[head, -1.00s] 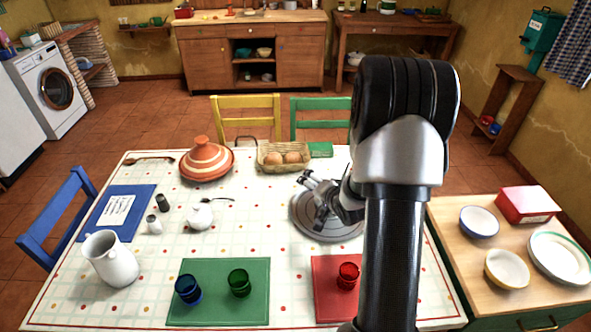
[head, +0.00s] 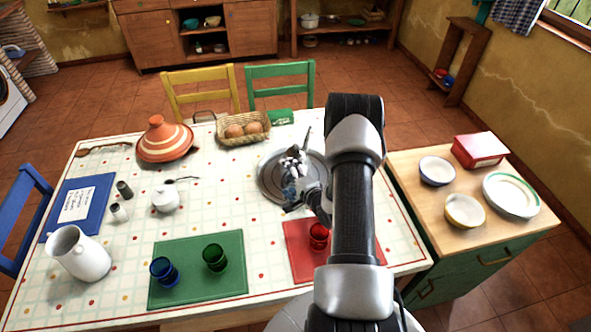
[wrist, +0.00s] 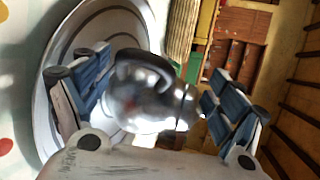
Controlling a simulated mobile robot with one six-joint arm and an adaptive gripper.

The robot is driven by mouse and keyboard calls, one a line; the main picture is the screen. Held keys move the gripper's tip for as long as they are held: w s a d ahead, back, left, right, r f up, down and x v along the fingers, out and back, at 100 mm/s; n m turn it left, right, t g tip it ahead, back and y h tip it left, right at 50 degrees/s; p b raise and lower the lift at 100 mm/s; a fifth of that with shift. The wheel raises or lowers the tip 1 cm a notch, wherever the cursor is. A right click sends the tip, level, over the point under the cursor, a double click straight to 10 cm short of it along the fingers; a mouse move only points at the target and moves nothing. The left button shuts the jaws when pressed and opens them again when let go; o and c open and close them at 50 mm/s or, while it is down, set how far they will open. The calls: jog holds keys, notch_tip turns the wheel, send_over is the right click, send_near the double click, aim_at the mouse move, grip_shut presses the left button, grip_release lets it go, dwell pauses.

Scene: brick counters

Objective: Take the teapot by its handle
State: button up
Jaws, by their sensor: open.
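A shiny metal teapot (wrist: 150,105) with a dark curved handle (wrist: 143,62) fills the middle of the wrist view. In the head view it is on the round grey metal tray (head: 267,180) at the right of the table, mostly hidden by my gripper (head: 297,178). The tray's rim also shows in the wrist view (wrist: 52,110). My gripper (wrist: 160,93) is open, its blue-padded fingers on either side of the teapot with nothing clearly gripped. I cannot tell whether a finger touches the teapot.
A tagine (head: 165,143), white sugar pot (head: 165,198) and white jug (head: 80,256) stand further left. A side counter (head: 405,165) holds bowls.

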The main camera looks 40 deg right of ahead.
aim_at(281, 172)
jog(key=b+x, duration=0.1)
jog(key=x, duration=0.3)
jog(key=shift+w+f+b, duration=0.15)
jog(key=shift+f+b, duration=0.1)
jog(key=shift+b, duration=0.1)
jog(key=shift+w+f, duration=0.1)
jog(key=shift+w, duration=0.35)
jog(key=shift+c, duration=0.6)
jog(key=shift+d, duration=0.1)
grip_shut()
